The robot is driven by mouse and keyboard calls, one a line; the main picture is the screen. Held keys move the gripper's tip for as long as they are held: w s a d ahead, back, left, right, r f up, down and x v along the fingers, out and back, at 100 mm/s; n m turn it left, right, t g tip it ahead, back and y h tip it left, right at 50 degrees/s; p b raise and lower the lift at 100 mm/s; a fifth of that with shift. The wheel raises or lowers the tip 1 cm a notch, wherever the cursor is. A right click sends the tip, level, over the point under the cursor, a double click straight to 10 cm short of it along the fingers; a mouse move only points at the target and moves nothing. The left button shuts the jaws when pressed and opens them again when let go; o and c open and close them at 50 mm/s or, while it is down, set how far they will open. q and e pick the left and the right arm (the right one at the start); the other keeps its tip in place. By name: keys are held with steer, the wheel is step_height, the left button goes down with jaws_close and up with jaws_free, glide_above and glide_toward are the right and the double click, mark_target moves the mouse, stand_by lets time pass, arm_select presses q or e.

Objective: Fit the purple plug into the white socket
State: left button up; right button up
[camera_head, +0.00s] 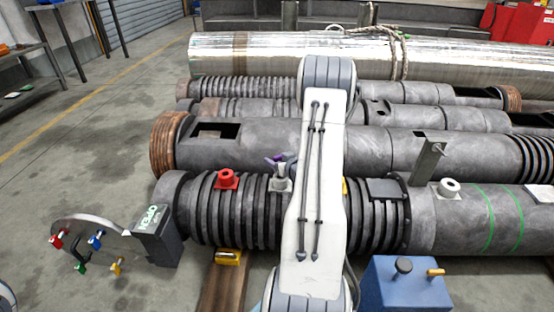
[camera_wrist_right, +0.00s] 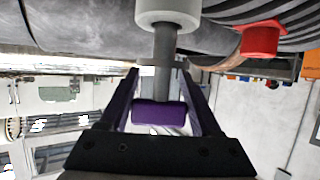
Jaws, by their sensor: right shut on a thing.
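The white socket (camera_head: 278,185) stands up from the ribbed barrel, just left of my right arm in the head view. It also shows at the top of the right wrist view (camera_wrist_right: 168,12). My right gripper (camera_wrist_right: 161,108) is shut on the purple plug (camera_wrist_right: 158,113), holding it by its purple handle. The plug's grey shaft and flange point at the white socket, and the shaft meets the socket's ring. Its tip is hidden there, so I cannot tell how deep it sits. In the head view the right gripper (camera_head: 283,160) is small at the socket.
A red socket (camera_head: 228,180) stands left of the white one. A second pale socket (camera_head: 449,187) and an upright bracket (camera_head: 427,160) are farther right. A round rack (camera_head: 85,222) with coloured plugs and a dark box (camera_head: 157,237) stand left. A blue box (camera_head: 405,283) stands front right.

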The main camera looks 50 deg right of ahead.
steer(key=shift+f+b, duration=0.65)
steer(key=shift+f, duration=0.35)
steer(key=o, duration=1.5)
steer(key=p+v, duration=0.3)
steer(key=v, duration=0.7)
steer(key=shift+s+a+r+p, duration=0.1)
steer(key=shift+s+p, duration=0.15)
steer(key=shift+p, duration=0.05)
